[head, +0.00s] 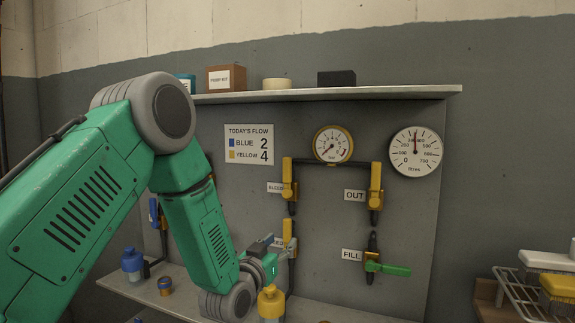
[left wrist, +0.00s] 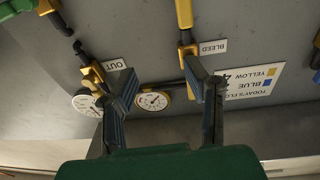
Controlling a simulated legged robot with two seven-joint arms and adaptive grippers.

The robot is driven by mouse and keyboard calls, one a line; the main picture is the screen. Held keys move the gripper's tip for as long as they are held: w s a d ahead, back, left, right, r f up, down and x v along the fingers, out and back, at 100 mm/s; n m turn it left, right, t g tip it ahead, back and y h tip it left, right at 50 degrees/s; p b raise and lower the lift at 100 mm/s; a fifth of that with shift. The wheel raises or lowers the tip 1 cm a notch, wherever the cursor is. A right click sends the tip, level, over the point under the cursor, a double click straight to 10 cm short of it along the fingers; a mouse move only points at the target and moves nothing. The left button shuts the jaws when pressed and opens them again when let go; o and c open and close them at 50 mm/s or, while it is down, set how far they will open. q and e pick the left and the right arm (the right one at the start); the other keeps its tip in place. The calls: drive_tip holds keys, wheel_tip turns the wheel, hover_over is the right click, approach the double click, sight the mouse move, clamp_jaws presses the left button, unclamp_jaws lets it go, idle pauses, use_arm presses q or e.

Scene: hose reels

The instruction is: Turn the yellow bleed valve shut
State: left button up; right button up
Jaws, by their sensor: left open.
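The yellow bleed valve (head: 288,182) is on the panel, right of its BLEED label. Its handle stands upright, in line with the dark pipe. In the left wrist view, which is upside down, its yellow body (left wrist: 188,50) shows near the BLEED label, with part of the handle hidden behind a finger. My left gripper (head: 272,243) is below the bleed valve in the head view, in front of a lower yellow handle. In the wrist view the left gripper (left wrist: 162,85) has its fingers wide apart with nothing between them. My right gripper is not seen.
The OUT valve (head: 376,185) with an upright yellow handle and the FILL valve with a level green handle (head: 388,269) are to the right. A gauge (head: 333,144) sits above the pipes. A shelf (head: 330,93) overhangs; a blue bottle (head: 132,262) stands on the lower ledge.

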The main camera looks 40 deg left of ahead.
sight(286, 171)
use_arm(q)
drive_tip(key=a+r+n+t+y, duration=0.1)
drive_tip(key=a+r+t+y, duration=0.2)
drive_tip(key=r, duration=0.8)
drive_tip(key=shift+h, duration=0.3)
drive_tip(key=x, duration=0.9)
drive_tip(key=p+x, duration=0.1)
drive_tip(key=x, duration=0.4)
drive_tip(key=shift+w+a+f, duration=0.1)
drive_tip(key=shift+a+f, duration=0.2)
drive_tip(key=shift+a, duration=0.1)
clamp_jaws()
